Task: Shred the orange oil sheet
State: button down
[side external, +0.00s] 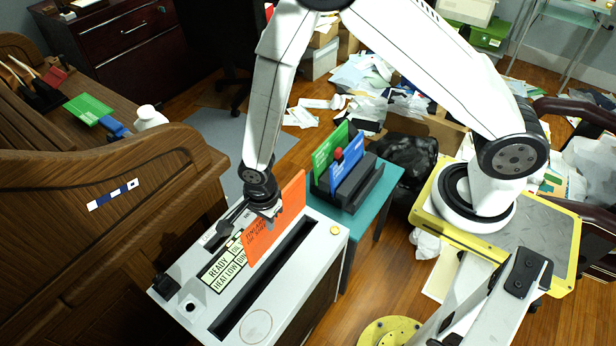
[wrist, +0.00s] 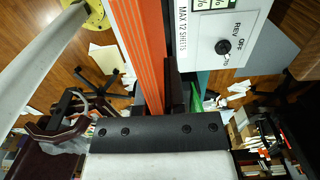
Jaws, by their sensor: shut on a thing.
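The orange oil sheet (side external: 280,225) stands upright on edge above the shredder top, tilted in the picture, with dark printing near its lower left. My gripper (side external: 268,211) is shut on its upper left part. The sheet also shows large and close in the wrist view (wrist: 144,45). The white shredder (side external: 300,307) has a long dark slot (side external: 262,283) in its top. The sheet appears to the left of and above this slot; whether its lower edge touches the top I cannot tell. The wrist view shows a white panel with a dark knob (wrist: 223,47) marked OFF and REV.
A teal stand (side external: 379,199) behind the shredder bears a black holder with a green sheet (side external: 327,150) and a blue sheet (side external: 347,163). A wooden roll-top desk (side external: 100,230) stands to the left. Loose papers (side external: 362,78) cover the floor at the back.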

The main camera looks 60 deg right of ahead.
jog(key=shift+f, duration=1.7)
jog(key=shift+f, duration=0.15)
notch_tip(320, 180, down, 9)
dwell(0.4)
jog(key=c, duration=0.6)
grip_release()
jog(key=shift+r, duration=0.25)
